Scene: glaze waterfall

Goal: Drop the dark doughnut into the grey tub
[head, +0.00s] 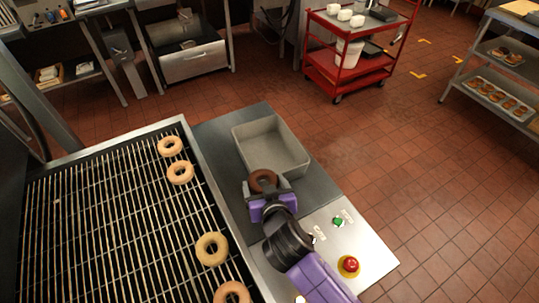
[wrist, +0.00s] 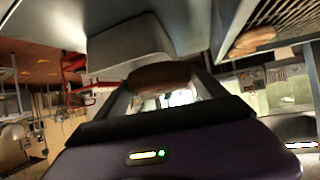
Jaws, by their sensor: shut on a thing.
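The dark doughnut (head: 263,180) is between the fingers of my gripper (head: 265,186), which is shut on it. In the wrist view the dark doughnut (wrist: 160,77) shows edge-on between the two fingers. The grey tub (head: 270,147) is an open, empty-looking box on the metal counter, just beyond the gripper in the head view. In the wrist view the tub (wrist: 130,45) shows close behind the doughnut. The doughnut appears at the tub's near side; its exact height above the counter is hard to tell.
A wire conveyor (head: 110,220) with several pale doughnuts runs along the left. A green button (head: 338,221) and a red stop button (head: 348,265) sit on the counter to the right of my arm. A red trolley (head: 350,75) stands farther back on open tiled floor.

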